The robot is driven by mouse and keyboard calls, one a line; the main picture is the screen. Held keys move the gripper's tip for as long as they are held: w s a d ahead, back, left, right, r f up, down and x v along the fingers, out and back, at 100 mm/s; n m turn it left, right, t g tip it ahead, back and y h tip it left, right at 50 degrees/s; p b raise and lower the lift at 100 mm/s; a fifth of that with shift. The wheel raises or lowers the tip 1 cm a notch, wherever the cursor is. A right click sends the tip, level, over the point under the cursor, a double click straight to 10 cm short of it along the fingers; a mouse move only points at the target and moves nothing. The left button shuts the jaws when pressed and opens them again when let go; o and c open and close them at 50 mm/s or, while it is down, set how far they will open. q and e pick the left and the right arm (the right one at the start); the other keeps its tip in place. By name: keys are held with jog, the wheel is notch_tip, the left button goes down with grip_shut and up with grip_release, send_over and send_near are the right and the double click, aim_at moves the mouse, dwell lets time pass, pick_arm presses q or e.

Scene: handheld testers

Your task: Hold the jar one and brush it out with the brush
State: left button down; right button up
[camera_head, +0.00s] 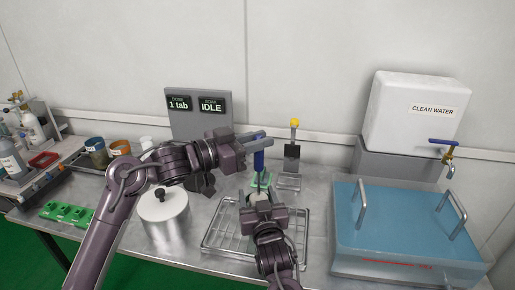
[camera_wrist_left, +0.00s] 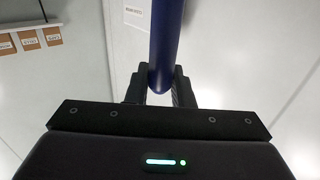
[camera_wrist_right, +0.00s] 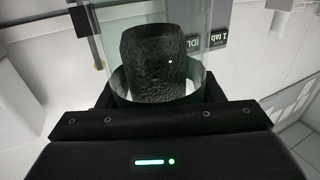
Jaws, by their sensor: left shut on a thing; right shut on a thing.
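My left gripper (camera_head: 262,136) is shut on the blue handle of the brush (camera_head: 259,160), which stands roughly upright. The handle also fills the gap between the fingers in the left wrist view (camera_wrist_left: 166,40). My right gripper (camera_head: 262,190) is below it, shut on a clear glass jar (camera_wrist_right: 102,45). In the right wrist view, the dark, rough brush head (camera_wrist_right: 155,62) shows through the glass and appears to be inside the jar. Its exact depth is hard to tell. In the head view, the jar is mostly hidden by the grippers.
A wire rack (camera_head: 225,238) lies under my right arm. A lidded metal pot (camera_head: 163,218) stands left. A blue-topped basin with handles (camera_head: 400,215) and a clean water tank (camera_head: 415,112) are right. A yellow-topped holder (camera_head: 294,123) and display panel (camera_head: 198,125) stand behind.

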aim_at(256, 157)
pick_arm(q)
jog(key=shift+r, duration=0.6)
jog(key=shift+f, duration=0.15)
jog(key=shift+f, duration=2.4)
jog(key=shift+s, duration=0.2)
jog(key=shift+s, duration=0.15)
notch_tip(256, 157, up, 15)
dwell(0.6)
dwell(0.3)
